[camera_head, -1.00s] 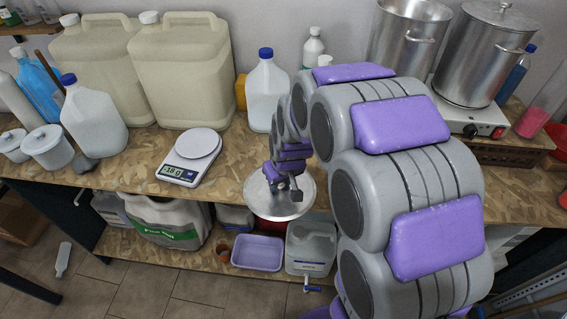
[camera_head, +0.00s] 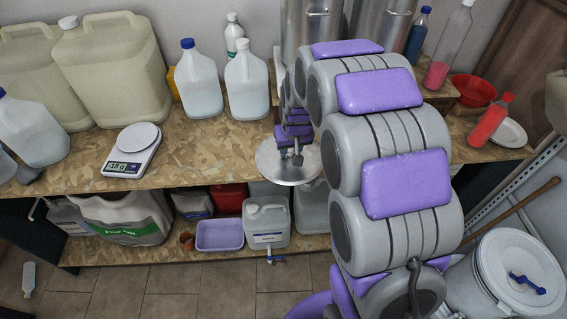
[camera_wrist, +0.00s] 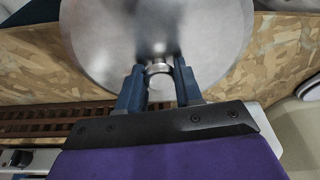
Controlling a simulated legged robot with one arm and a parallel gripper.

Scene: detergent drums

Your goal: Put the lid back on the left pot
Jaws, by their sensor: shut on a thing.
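My gripper (camera_head: 292,156) is shut on the knob of a round silver lid (camera_head: 270,166), holding it over the front edge of the bench. In the wrist view the two blue fingers of my gripper (camera_wrist: 158,76) close around the knob, with the lid's disc (camera_wrist: 95,35) beyond. The left pot (camera_head: 311,38), a tall steel one, stands at the back behind my arm; its top is cut off by the frame. The right pot (camera_head: 380,22) stands beside it, also partly hidden and cut off.
White jugs (camera_head: 199,85) and large beige canisters (camera_head: 120,75) stand along the back left. A scale (camera_head: 132,150) sits on the wood-chip bench. A red bottle (camera_head: 490,122) and a red bowl (camera_head: 472,90) are at the right. The bench between scale and lid is clear.

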